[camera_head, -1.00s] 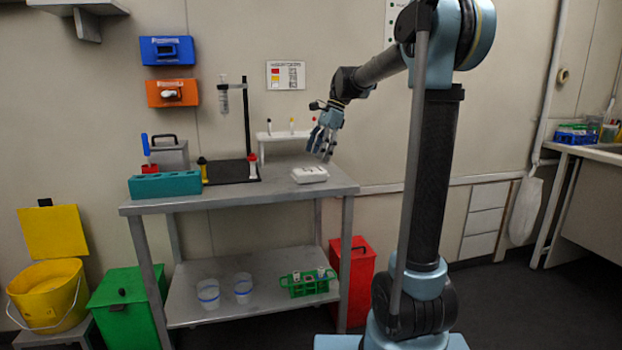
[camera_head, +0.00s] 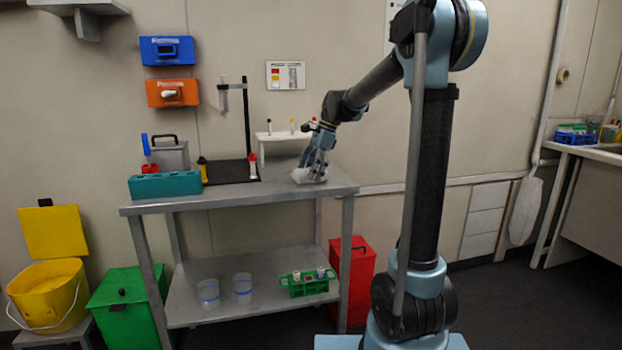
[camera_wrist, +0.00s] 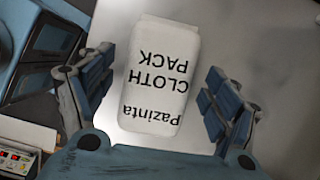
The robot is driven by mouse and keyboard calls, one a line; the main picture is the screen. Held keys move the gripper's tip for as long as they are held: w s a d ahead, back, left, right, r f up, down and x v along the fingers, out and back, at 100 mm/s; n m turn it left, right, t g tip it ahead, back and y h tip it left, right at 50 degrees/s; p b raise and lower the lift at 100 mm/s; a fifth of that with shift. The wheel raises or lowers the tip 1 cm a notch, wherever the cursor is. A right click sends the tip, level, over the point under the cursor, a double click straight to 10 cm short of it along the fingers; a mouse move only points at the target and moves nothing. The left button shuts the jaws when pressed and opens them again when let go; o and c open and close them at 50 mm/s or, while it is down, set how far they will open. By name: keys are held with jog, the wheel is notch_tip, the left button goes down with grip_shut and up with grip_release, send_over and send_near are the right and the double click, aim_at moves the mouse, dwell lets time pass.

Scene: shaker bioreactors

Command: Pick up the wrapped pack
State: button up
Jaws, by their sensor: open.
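The wrapped pack (camera_wrist: 159,78) is a white block with black print reading "Pazinta CLOTH PACK", upside down in the wrist view. It lies on the upper top of the metal table (camera_head: 230,199), near its right end. My gripper (camera_wrist: 160,92) is open, with one finger on each side of the pack and a visible gap on both sides. In the head view my gripper (camera_head: 312,172) is low over the pack (camera_head: 303,177) and hides part of it. I cannot tell how high the fingertips are above the table.
A white rack (camera_head: 285,136) with small tubes stands behind the pack. A dark-based stand (camera_head: 232,172), a red-capped tube (camera_head: 253,165) and a teal block (camera_head: 165,185) are to its left. The table's front strip is mostly clear. A red bin (camera_head: 358,275) stands below right.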

jog(key=shift+f, duration=0.25)
dwell(0.6)
jog(key=c, duration=1.2)
